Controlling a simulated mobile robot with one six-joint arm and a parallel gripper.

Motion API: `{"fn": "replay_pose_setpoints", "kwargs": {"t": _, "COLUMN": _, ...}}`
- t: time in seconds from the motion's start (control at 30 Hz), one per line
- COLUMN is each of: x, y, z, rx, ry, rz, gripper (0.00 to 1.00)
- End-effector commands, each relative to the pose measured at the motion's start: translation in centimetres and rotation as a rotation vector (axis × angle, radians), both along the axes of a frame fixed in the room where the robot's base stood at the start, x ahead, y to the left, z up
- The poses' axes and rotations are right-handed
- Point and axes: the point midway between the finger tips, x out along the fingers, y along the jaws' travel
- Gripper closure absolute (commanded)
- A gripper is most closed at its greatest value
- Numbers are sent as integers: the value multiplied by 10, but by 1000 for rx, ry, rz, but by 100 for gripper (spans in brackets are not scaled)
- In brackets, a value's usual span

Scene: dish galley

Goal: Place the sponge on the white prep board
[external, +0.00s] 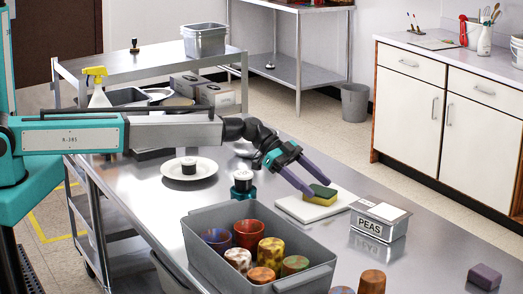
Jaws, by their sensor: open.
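The sponge (320,194), yellow with a green top, rests on the white prep board (292,207) on the steel table. My gripper (319,187) is open, with its two dark purple fingers reaching down from the upper left to the sponge. The fingertips are at or very near the sponge. I cannot tell whether they touch it.
A grey bin (205,258) with several colourful cups stands in front of the board. A PEAS box (378,221) is close on the right. A white plate (204,168) holds a small dark-and-white item. A dark block (485,276) lies at far right, with clear table between.

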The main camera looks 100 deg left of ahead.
Motion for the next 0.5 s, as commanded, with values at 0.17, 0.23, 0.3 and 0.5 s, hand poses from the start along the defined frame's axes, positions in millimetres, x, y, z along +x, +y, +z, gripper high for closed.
{"fn": "replay_pose_setpoints", "kwargs": {"t": 0.17, "x": -24, "y": 9, "z": 9, "rx": 2, "ry": -2, "rz": 2, "gripper": 36}}
{"fn": "replay_pose_setpoints", "kwargs": {"t": 0.23, "x": -33, "y": 12, "z": 14, "rx": 1, "ry": -2, "rz": 1, "gripper": 36}}
{"fn": "replay_pose_setpoints", "kwargs": {"t": 0.3, "x": -42, "y": 16, "z": 20, "rx": 2, "ry": -2, "rz": 2, "gripper": 36}}
{"fn": "replay_pose_setpoints", "kwargs": {"t": 0.5, "x": -67, "y": 27, "z": 35, "rx": 2, "ry": -1, "rz": 1, "gripper": 36}}
